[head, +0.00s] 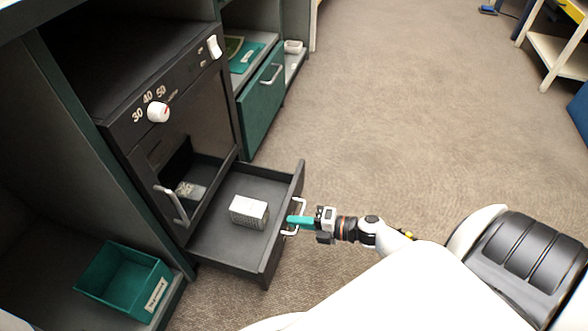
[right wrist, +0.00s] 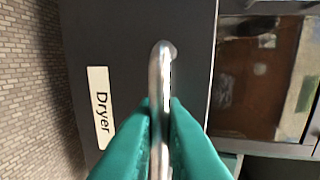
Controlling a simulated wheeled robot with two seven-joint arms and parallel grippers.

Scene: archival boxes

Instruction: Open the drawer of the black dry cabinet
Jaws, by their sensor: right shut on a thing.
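The black dry cabinet (head: 150,100) stands at the left in the head view, with a white dial and a white switch on its top panel. Its lower drawer (head: 285,226) is pulled out and holds a white perforated box (head: 248,212). My right gripper (head: 294,220) is at the drawer's front, its teal fingers shut on the silver handle (head: 299,207). In the right wrist view the handle (right wrist: 160,90) runs between both fingers, beside a drawer front with a "Dryer" label (right wrist: 101,108). My left gripper is not in view.
A teal bin (head: 125,282) sits on the shelf at lower left. A green drawer (head: 262,105) with a handle is behind the cabinet. A white-legged table (head: 560,60) stands at far right. The carpet (head: 400,110) between is clear.

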